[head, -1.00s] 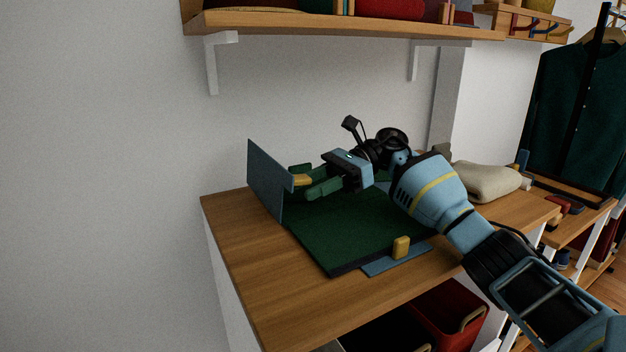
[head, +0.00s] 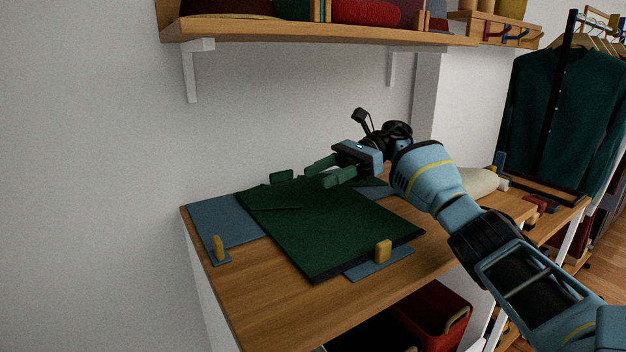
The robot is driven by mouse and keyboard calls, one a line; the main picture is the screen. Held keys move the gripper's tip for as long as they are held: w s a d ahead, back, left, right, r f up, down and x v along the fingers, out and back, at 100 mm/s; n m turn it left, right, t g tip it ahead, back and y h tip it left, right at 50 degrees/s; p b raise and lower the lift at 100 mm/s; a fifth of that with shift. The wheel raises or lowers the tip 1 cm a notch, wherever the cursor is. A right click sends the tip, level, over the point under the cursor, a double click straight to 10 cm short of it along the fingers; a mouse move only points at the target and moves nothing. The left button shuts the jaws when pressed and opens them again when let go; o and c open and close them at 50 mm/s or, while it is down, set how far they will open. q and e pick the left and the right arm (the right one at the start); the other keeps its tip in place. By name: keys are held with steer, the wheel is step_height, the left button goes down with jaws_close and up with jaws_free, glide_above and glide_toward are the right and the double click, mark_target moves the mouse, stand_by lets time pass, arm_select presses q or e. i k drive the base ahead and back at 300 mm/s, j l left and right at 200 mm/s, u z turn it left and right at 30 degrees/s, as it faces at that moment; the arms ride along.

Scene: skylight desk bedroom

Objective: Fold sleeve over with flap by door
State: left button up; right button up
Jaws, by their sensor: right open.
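A dark green garment (head: 350,235) lies spread on a blue folding board on the wooden desk. A narrow green piece, seemingly a sleeve (head: 290,207), lies folded over its left part. The board's left flap (head: 225,218) lies flat beside the garment, with a yellow tab (head: 218,248) at its near corner. A near blue flap (head: 385,263) with a yellow tab (head: 383,250) shows at the front right. My right gripper (head: 312,178) is open and empty above the garment's far edge, apart from the left flap. My left gripper is out of view. No door shows.
A wooden shelf (head: 320,35) with folded items hangs above the desk (head: 240,300). A beige cloth item (head: 478,182) lies behind my right arm. A red bin (head: 435,315) is below the desk. A green shirt (head: 545,110) hangs at the right. The desk's front left is bare.

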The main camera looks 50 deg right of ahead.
mark_target(221, 223)
steer(key=k, duration=1)
